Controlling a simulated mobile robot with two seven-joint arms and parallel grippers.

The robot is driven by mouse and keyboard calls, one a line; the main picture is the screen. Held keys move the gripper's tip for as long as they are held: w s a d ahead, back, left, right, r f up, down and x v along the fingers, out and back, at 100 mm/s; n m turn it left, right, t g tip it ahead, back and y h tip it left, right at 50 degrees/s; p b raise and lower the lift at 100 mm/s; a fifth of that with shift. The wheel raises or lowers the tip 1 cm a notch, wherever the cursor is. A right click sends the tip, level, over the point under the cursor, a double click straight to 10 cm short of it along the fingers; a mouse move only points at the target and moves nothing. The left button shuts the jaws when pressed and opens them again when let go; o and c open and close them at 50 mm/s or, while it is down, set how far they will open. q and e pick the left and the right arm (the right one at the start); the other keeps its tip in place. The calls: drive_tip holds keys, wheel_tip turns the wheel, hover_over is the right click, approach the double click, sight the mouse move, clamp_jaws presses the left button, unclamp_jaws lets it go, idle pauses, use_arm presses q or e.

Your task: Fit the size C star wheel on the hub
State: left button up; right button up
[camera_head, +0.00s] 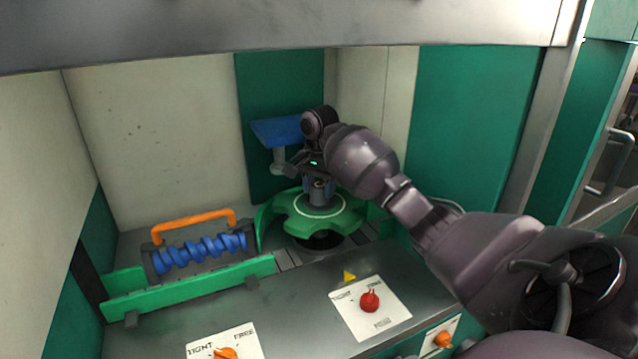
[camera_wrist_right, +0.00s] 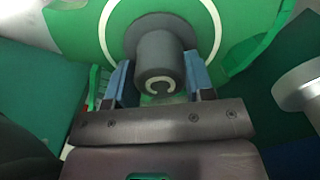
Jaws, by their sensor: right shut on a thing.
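The green star wheel (camera_head: 345,222) has notched edges, a white ring and a grey centre knob. In the right wrist view, the knob (camera_wrist_right: 157,62) bears a letter C on its end. My right gripper (camera_head: 319,186) has its blue fingers on either side of this knob and is shut on it, with the wheel below. A dark round part (camera_head: 318,241) shows under the wheel's front edge. The wheel covers the hub, and I cannot tell whether the wheel rests on it or is held above it. My left gripper is out of view.
A blue screw (camera_head: 200,252) with an orange handle (camera_head: 193,223) lies left, behind a green rail (camera_head: 190,288). A red knob (camera_head: 369,300) and an orange knob (camera_head: 225,353) are in front. Walls enclose the bay.

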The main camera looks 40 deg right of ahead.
drive_tip(key=shift+f, duration=3.3)
drive_tip(key=shift+s+f, duration=0.1)
drive_tip(key=shift+f, duration=0.3)
drive_tip(key=o, duration=1.2)
drive_tip(key=shift+a+f, duration=0.1)
drive_tip(key=shift+c, duration=0.2)
drive_tip(key=shift+r, duration=5.45)
drive_tip(key=shift+s+f, duration=0.1)
